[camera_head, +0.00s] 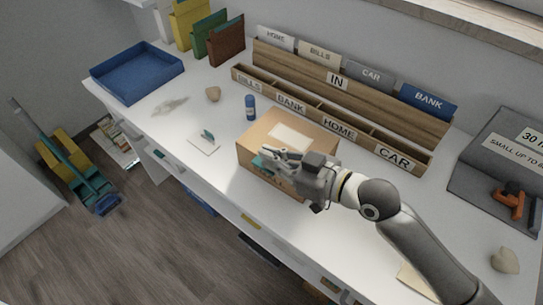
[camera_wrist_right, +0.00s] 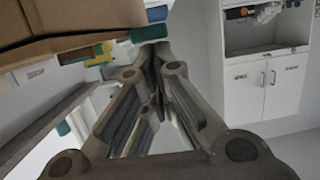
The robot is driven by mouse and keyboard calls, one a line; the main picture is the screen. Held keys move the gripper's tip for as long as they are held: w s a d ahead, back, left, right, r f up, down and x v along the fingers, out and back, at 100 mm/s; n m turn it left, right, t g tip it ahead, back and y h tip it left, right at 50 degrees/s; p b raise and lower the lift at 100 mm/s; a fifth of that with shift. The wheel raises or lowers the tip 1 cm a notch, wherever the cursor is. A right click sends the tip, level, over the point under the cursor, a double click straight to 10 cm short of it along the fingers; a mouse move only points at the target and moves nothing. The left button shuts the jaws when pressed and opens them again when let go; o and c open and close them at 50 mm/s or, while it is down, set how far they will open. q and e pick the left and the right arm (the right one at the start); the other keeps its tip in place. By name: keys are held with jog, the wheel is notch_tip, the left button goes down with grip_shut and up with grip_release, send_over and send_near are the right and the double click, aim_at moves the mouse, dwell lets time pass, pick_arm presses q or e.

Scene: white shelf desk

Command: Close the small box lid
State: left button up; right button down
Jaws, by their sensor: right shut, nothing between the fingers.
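A small brown cardboard box (camera_head: 255,160) stands on the white desk (camera_head: 185,150). Its top looks flat and covered, with a pale label (camera_head: 290,136) on it. My right gripper (camera_head: 266,156) is at the box's front right edge, its fingers shut and empty. It hides part of the box's front and top edge, so I cannot tell whether the fingers touch the box. In the right wrist view the fingers (camera_wrist_right: 152,50) are together, and the box (camera_wrist_right: 60,25) shows close by at the upper left. My left gripper is not in view.
A wooden sorter (camera_head: 335,95) with labelled slots stands behind the box. A blue tray (camera_head: 135,90) is at the desk's far left. A dark grey case (camera_head: 500,150) is at the right.

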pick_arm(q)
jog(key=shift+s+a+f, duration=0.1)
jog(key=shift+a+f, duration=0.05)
pick_arm(e)
jog(key=shift+f, duration=0.25)
jog(key=shift+r, duration=0.1)
notch_tip(320, 180, up, 5)
jog(key=p, duration=0.5)
pick_arm(q)
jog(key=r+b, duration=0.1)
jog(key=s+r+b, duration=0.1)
jog(key=b, duration=0.1)
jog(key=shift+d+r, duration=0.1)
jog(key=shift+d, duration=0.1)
pick_arm(e)
jog(key=f+v, duration=0.1)
jog(key=v, duration=0.8)
jog(key=shift+s+d, duration=0.3)
jog(key=shift+d, duration=0.1)
